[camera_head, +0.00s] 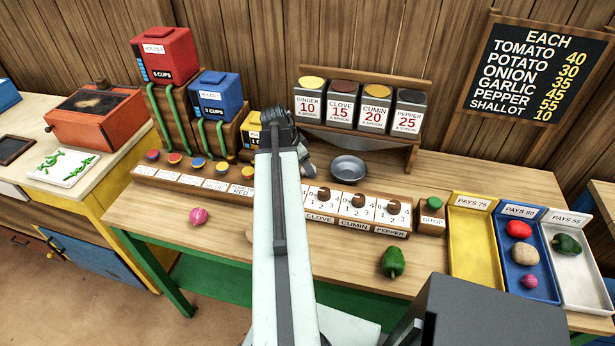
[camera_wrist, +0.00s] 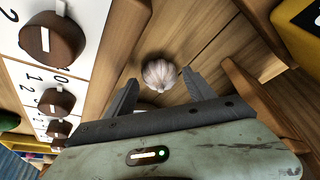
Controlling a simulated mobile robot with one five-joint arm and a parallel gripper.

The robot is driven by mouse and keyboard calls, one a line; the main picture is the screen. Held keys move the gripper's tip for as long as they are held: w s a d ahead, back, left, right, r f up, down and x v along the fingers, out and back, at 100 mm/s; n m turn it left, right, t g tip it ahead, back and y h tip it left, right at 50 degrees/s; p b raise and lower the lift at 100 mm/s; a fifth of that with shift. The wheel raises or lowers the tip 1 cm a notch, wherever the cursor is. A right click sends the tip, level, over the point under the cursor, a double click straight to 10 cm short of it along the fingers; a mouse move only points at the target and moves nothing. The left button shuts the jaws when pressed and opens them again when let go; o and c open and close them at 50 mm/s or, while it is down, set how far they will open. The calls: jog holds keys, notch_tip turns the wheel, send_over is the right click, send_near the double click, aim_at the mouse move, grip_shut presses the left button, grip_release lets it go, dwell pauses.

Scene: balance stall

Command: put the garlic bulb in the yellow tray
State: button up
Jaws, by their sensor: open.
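The garlic bulb (camera_wrist: 160,73) is pale and round and lies on the wooden table in the wrist view. My gripper (camera_wrist: 160,80) is open, with one finger on each side of the near part of the bulb; I cannot tell whether either touches it. In the head view the bulb is hidden behind my arm, and the fingers do not show clearly. The yellow tray (camera_head: 474,252), under a PAYS 75 label, is at the right of the table in the head view and is empty.
The dial row (camera_head: 352,205) runs along the table, with its dials beside my gripper in the wrist view. A yellow box (camera_wrist: 300,30) is on the other side. A grey bowl (camera_head: 348,168) stands before the spice rack. A green pepper (camera_head: 393,262) lies left of the yellow tray.

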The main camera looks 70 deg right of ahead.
jog(key=shift+b+x, duration=0.4)
jog(key=shift+x, duration=0.7)
jog(key=shift+r, duration=0.1)
jog(key=c, duration=1.3)
jog(key=shift+o, duration=0.2)
notch_tip(320, 180, up, 10)
jog(key=p, duration=1)
jog(key=shift+r+p, duration=0.15)
jog(key=shift+p, duration=0.15)
